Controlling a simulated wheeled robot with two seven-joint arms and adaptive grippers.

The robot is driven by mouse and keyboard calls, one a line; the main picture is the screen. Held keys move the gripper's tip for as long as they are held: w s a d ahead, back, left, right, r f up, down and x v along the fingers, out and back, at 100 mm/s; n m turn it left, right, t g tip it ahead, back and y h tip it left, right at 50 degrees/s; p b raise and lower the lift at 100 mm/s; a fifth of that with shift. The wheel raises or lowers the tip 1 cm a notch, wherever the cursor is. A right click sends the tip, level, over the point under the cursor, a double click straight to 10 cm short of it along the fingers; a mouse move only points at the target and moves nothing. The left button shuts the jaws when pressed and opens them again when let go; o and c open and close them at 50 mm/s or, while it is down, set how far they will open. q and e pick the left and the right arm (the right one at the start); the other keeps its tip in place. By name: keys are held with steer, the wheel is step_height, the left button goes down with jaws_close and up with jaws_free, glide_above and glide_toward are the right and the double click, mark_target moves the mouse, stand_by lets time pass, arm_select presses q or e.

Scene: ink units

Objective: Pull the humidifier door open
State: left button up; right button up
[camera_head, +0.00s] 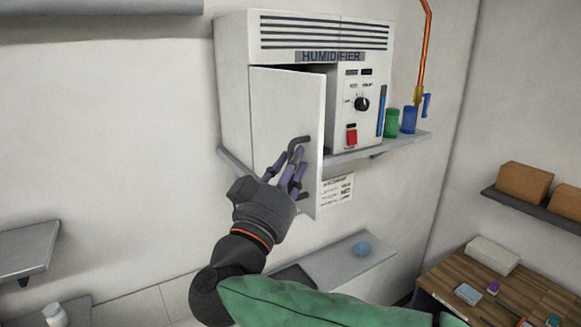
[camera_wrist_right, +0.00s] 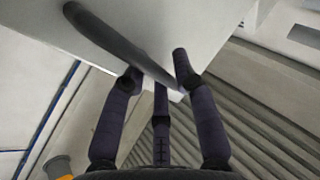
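The white humidifier (camera_head: 235,85) sits on a wall shelf in the head view. Its door (camera_head: 285,105) is swung outward, with a dark gap between it and the control panel. A dark bent handle (camera_head: 299,143) is on the door's face near its free edge. My right gripper (camera_head: 289,168) is at the handle, its purple fingers beside the handle's lower part. In the right wrist view the handle (camera_wrist_right: 112,42) runs down between the spread fingers (camera_wrist_right: 160,80); whether they grip it is unclear. My left gripper is not in view.
The panel has a black knob (camera_head: 362,104) and a red switch (camera_head: 351,134). Green (camera_head: 391,123) and blue (camera_head: 410,119) containers stand to its right on the shelf. A lower shelf (camera_head: 350,262) and a wooden table (camera_head: 490,285) are below.

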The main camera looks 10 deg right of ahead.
steer(key=shift+f, duration=0.1)
steer(key=v, duration=1.2)
